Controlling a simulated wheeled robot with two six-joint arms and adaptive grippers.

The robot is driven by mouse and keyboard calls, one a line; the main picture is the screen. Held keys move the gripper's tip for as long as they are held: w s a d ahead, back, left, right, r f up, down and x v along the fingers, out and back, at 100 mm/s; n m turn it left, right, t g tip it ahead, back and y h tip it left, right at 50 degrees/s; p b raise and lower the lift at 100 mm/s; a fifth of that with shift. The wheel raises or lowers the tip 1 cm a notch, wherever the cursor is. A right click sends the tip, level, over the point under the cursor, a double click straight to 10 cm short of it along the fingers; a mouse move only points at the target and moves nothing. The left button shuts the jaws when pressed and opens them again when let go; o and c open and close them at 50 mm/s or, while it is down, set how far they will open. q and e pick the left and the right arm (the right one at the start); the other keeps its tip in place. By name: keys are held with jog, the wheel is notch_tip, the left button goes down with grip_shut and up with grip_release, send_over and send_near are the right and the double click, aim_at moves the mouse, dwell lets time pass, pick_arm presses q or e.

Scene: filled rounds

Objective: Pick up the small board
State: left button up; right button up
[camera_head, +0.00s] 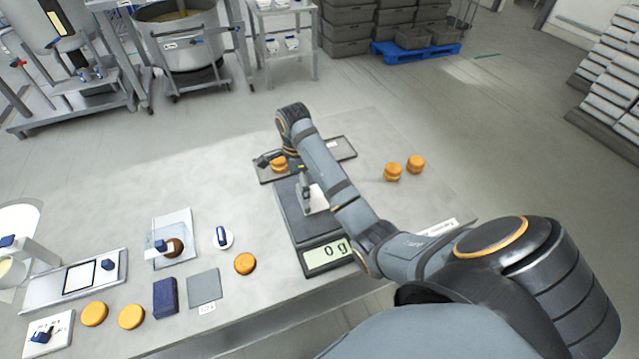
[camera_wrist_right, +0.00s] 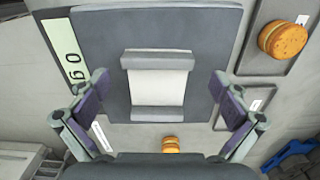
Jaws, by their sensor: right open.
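The small board (camera_wrist_right: 158,88) is a white plate with a grey bar at each end. It lies on the dark platform of the scale (camera_wrist_right: 215,25), whose display reads 0 g. In the head view the board (camera_head: 317,203) is partly covered by my right arm. My right gripper (camera_head: 304,188) is above the scale. In the right wrist view the open gripper (camera_wrist_right: 160,84) has one finger on each side of the board, apart from it, with nothing between the fingers. My left gripper is not in view.
A dark tray (camera_head: 342,149) with a filled round (camera_head: 279,166) lies behind the scale (camera_head: 294,222). Two rounds (camera_head: 393,172) sit to its right. Left of it are a round (camera_head: 245,264), a grey square (camera_head: 203,286), a blue block (camera_head: 165,296) and a clear board (camera_head: 173,222). The table's back left is clear.

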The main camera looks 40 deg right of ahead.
jog(key=shift+w+f, duration=0.15)
jog(key=shift+s+d+f+b, duration=0.2)
jog(key=shift+s+f+b, duration=0.1)
jog(key=shift+f, duration=0.15)
jog(key=shift+s+d+f+b, duration=0.15)
jog(key=shift+d+f+b, duration=0.1)
jog(key=shift+f, duration=0.2)
notch_tip(320, 180, down, 3)
jog(key=shift+d+r+p, duration=0.1)
jog(key=shift+p, duration=0.45)
jog(key=c, duration=0.8)
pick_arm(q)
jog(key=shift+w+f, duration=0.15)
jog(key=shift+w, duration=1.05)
